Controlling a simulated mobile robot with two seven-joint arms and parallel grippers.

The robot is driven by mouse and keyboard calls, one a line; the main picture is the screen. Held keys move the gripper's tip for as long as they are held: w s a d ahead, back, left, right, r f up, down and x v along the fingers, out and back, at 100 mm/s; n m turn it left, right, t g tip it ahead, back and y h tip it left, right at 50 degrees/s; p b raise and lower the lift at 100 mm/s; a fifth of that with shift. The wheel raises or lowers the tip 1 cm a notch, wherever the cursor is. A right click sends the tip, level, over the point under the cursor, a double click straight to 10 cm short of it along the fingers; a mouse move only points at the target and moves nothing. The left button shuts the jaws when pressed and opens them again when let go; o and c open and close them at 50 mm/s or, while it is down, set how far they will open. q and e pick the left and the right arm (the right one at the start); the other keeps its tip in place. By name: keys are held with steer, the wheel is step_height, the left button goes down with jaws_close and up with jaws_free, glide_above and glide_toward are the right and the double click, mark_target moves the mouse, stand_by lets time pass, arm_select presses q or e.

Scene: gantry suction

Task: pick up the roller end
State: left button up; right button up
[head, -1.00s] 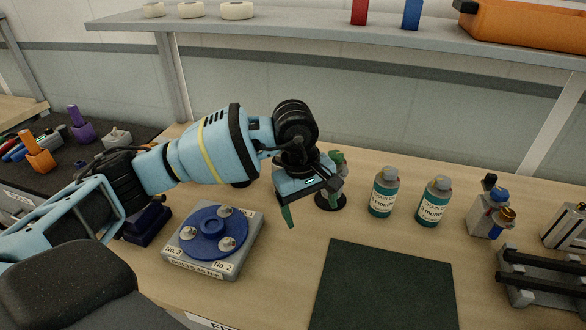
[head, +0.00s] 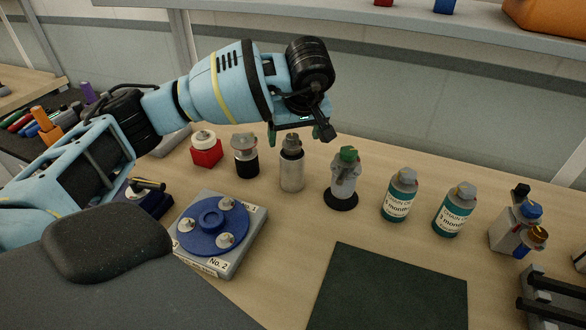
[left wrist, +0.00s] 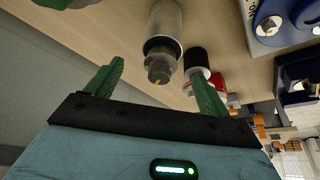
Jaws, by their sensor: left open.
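No part is plainly marked as the roller end, so I cannot tell which one it is. My left gripper (head: 299,138) is open, at the top of a silver cylinder (head: 292,172) with a dark collar and metal knob. In the left wrist view, the open green fingers (left wrist: 157,70) are spread on either side of the cylinder's knob (left wrist: 160,68), with nothing held. Contact is not clear. A black-based metal-topped part (head: 246,160) and a red block with a white round top (head: 206,150) stand to its left. My right gripper is not in view.
A green-capped part on a black disc (head: 341,200) and two teal bottles (head: 399,195) stand to the right. A blue turntable on a grey base (head: 212,226) is in front. A dark green mat (head: 388,290) lies at the front right, empty. A shelf (head: 400,22) runs behind.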

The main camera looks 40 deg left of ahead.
mark_target(292, 169)
arm_select(q)
steer(key=shift+a+f, duration=0.1)
steer(key=shift+f, duration=0.2)
steer(key=x, duration=0.4)
steer(key=shift+f, duration=0.15)
jaws_close()
stand_by(0.3)
